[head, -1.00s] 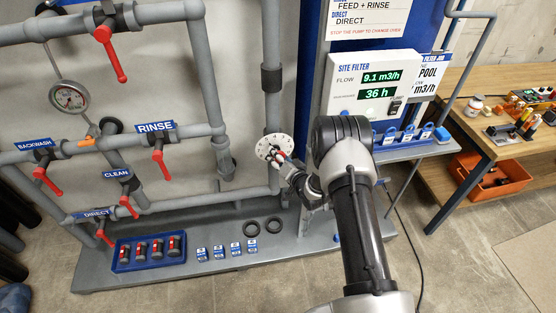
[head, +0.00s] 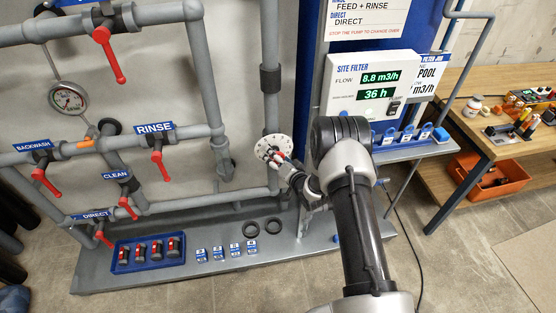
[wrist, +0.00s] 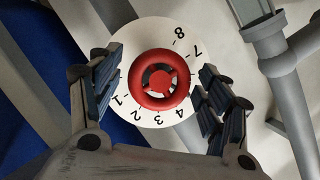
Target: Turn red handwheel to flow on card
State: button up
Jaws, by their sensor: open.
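The red handwheel (wrist: 159,80) sits on a white numbered dial (wrist: 180,118) in the wrist view, with several of its numbers showing. My gripper (wrist: 158,92) is open, one finger on each side of the handwheel, over the dial; no finger visibly closes on the wheel. In the head view the dial (head: 272,143) is on the grey pipe, and my gripper (head: 276,158) is at it, partly hiding the handwheel. The flow display (head: 381,77) reads 8.8 m3/h. The job card (head: 425,80) is partly hidden behind the display box; it shows "POOL" and "m3/h", its number hidden.
Red-handled valves labelled RINSE (head: 157,155), BACKWASH, CLEAN and DIRECT are on the pipes at left. A blue tray (head: 122,262) with several dark items stands on the grey base. A wooden bench (head: 470,140) with tools stands at right.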

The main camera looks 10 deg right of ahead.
jog(key=v, duration=1.2)
jog(key=shift+d, duration=0.1)
notch_tip(320, 180, up, 12)
jog(key=w+d+n+g+h, duration=0.1)
jog(key=d+n+g+h, duration=0.1)
jog(key=h, duration=0.1)
jog(key=s+r+n+g+h, duration=0.1)
jog(key=s+r+g+h, duration=0.15)
jog(key=s+r, duration=0.65)
jog(key=s+a+r+n+g, duration=0.1)
jog(key=s+r, duration=0.2)
jog(key=s, duration=0.6)
jog(key=s+a+r+n+g+y, duration=0.1)
jog(key=s+a+r+g, duration=0.1)
jog(key=s, duration=0.7)
jog(key=s+a+r+n+g, duration=0.1)
jog(key=s+a+r+g, duration=0.1)
jog(key=s, duration=0.7)
jog(key=shift+a+r, duration=0.15)
jog(key=shift+r, duration=0.7)
